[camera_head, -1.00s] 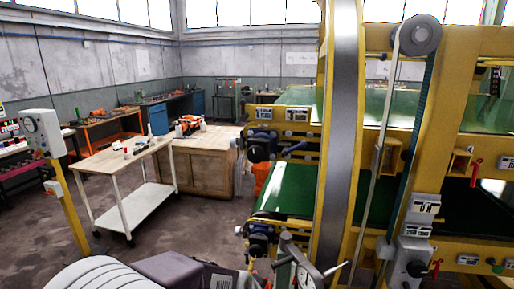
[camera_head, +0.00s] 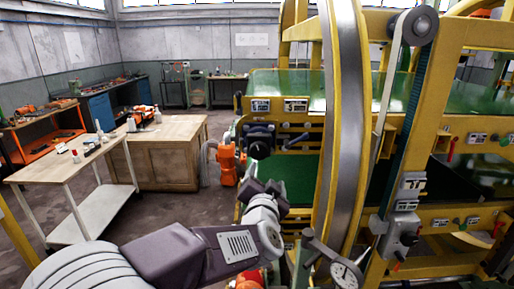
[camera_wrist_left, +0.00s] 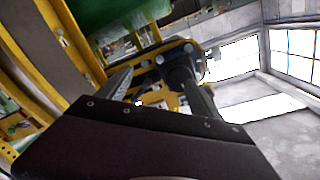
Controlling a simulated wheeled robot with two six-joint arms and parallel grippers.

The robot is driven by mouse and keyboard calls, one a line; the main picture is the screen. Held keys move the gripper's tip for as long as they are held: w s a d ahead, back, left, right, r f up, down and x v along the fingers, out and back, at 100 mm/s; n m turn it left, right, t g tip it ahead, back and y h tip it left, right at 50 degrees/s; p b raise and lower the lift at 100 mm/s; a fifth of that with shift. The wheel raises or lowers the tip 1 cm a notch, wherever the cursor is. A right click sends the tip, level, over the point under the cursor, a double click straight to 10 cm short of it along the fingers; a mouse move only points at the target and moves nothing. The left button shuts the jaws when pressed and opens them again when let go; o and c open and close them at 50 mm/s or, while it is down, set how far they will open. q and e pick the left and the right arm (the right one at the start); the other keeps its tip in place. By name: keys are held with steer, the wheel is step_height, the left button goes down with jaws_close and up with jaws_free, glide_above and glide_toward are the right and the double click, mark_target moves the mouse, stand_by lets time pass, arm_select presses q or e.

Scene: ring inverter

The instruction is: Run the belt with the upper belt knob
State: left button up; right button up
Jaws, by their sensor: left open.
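The upper belt knob (camera_head: 259,149) is a dark knob on the left end of the yellow machine, beside the green upper belt (camera_head: 285,82). My left gripper (camera_head: 264,188) is open and empty, just below the knob and apart from it in the head view. In the left wrist view the spread fingers of the left gripper (camera_wrist_left: 158,88) point toward the yellow frame. A dark round part by the right finger may be the knob, but I cannot tell. The lower green belt (camera_head: 297,178) is partly hidden by my arm. My right gripper is not in view.
A large curved yellow and metal ring (camera_head: 345,130) stands right of the gripper. A gauge (camera_head: 346,272) and lever are close to my forearm. A wooden cabinet (camera_head: 160,165) and a white cart (camera_head: 95,213) stand at left, with open floor between them and the machine.

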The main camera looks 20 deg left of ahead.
mark_target(259, 152)
arm_select(q)
steer(key=shift+t+y, duration=0.3)
steer(key=shift+y, duration=0.5)
steer(key=w+a+r, duration=0.1)
steer(key=w, duration=0.1)
steer(key=w+a+r, duration=0.1)
steer(key=w, duration=0.2)
steer(key=w+a+r+p, duration=0.1)
steer(key=w+a, duration=0.1)
steer(key=w, duration=0.1)
steer(key=shift+w+a+r, duration=0.1)
steer(key=shift+w+r, duration=0.1)
steer(key=shift+r, duration=0.1)
steer(key=c, duration=1.4)
